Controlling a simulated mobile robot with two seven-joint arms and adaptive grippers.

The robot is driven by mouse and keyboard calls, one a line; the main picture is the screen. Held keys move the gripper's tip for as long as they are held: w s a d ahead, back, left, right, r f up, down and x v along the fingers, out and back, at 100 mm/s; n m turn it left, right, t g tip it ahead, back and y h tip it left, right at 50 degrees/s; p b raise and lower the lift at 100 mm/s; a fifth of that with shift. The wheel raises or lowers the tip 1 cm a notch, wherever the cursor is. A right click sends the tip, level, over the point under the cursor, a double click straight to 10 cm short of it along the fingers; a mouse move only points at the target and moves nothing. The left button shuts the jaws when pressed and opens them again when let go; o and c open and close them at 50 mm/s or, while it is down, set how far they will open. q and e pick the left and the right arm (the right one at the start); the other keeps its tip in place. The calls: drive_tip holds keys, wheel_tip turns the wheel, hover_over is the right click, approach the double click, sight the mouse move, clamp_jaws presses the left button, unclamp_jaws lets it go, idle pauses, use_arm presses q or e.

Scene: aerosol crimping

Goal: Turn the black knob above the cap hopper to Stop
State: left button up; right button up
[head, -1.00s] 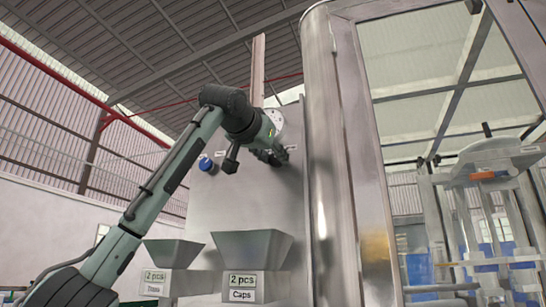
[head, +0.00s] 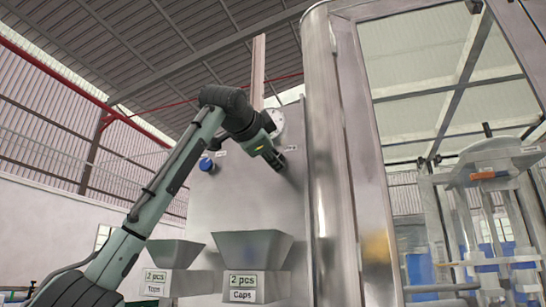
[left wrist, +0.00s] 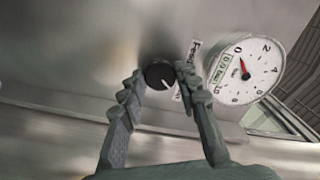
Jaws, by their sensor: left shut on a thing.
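The black knob (left wrist: 157,75) shows in the left wrist view, on the grey metal panel. Its white pointer line slants toward the lower right of that picture. My left gripper (left wrist: 161,79) is shut on the knob, with one fingertip on each side of it. In the head view, my left gripper (head: 280,161) is against the panel, above the cap hopper (head: 252,247) labelled "Caps", and hides the knob. The label beside the knob (left wrist: 189,76) is partly covered by the right-hand finger. My right gripper is not in view.
A round pressure gauge (left wrist: 243,70) sits close beside the knob. A blue knob (head: 206,164) is on the panel to the left. A second hopper (head: 174,253) stands left of the cap hopper. A steel column (head: 335,150) rises just to the right.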

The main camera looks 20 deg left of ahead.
use_arm(q)
drive_tip(key=shift+m, duration=0.6)
drive_tip(key=o, duration=1.2)
drive_tip(key=shift+c, duration=0.2)
drive_tip(key=s, duration=1.2)
drive_tip(key=shift+a, duration=0.2)
